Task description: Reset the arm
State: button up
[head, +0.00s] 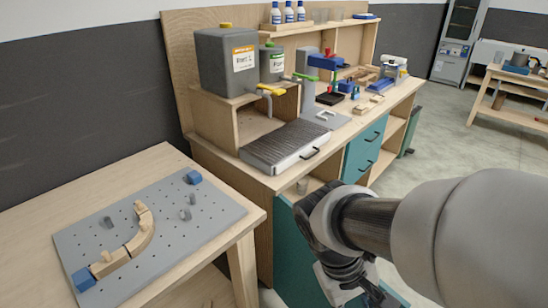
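My arm (430,235) reaches in from the right edge, in front of the workbench with teal doors. Its wrist (335,235) points down, and the end of my gripper (350,287) is at the bottom edge of the head view, partly cut off. The fingertips do not show clearly, so I cannot tell whether it is open or shut. It is apart from the tabletops.
On the left, a wooden table (40,225) bears a grey pegboard (190,235) with a curved wooden form (142,235) and blue blocks (193,177). The workbench (235,170) holds grey tanks (228,60) and a drip tray (285,147). Floor (425,140) is clear at right.

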jog(key=s+a+r+m+t+y, duration=0.1)
jog(key=s+r+m+t+y, duration=0.2)
jog(key=r+t, duration=0.3)
jog(key=shift+s+r+m+y, duration=0.35)
jog(key=shift+s+r, duration=0.35)
jog(key=shift+r, duration=0.35)
